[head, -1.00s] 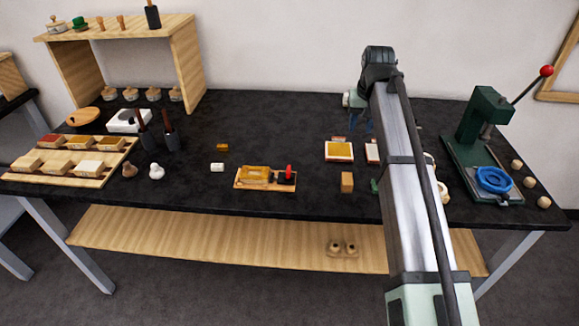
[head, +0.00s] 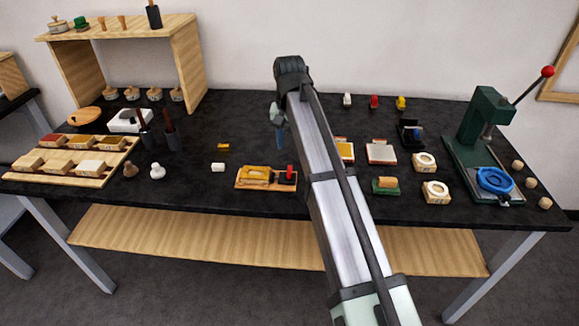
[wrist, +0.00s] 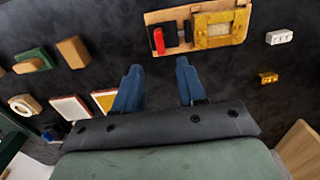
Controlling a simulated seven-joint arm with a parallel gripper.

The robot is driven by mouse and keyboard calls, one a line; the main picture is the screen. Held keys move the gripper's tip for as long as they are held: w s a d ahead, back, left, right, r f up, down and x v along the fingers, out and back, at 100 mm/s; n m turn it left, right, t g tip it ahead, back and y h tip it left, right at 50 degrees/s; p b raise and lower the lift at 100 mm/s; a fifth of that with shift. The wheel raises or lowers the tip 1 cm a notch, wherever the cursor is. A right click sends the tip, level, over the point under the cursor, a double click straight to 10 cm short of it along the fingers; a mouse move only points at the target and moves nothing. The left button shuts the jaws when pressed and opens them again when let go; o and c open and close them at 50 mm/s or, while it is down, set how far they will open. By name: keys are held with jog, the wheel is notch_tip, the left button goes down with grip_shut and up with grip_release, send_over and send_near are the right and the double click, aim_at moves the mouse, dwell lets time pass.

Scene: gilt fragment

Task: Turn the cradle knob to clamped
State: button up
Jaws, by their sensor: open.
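The cradle is a wooden board (head: 262,188) on the dark table, and it also shows at the top of the wrist view (wrist: 160,17). It bears a gold-yellow framed piece (wrist: 213,30), a black block (wrist: 173,35) and a red knob (wrist: 158,40). The red knob shows at the board's right end in the head view (head: 290,173). My gripper (wrist: 158,75) is open, with its two blue fingers apart and nothing between them. It hangs above the table just behind the cradle's knob end, apart from the knob. In the head view its fingers (head: 280,138) are partly hidden by my arm.
A white block (head: 218,167) and a small yellow block (head: 223,147) lie left of the cradle. Trays (head: 381,153), a green-based block (head: 385,186) and round-topped boxes (head: 435,191) lie to the right. A green lever press (head: 486,120) stands far right.

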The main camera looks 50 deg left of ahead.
aim_at(290, 169)
notch_tip(290, 169, down, 10)
jog(key=shift+r, duration=0.15)
dwell(0.3)
jog(key=shift+c, duration=0.3)
grip_shut()
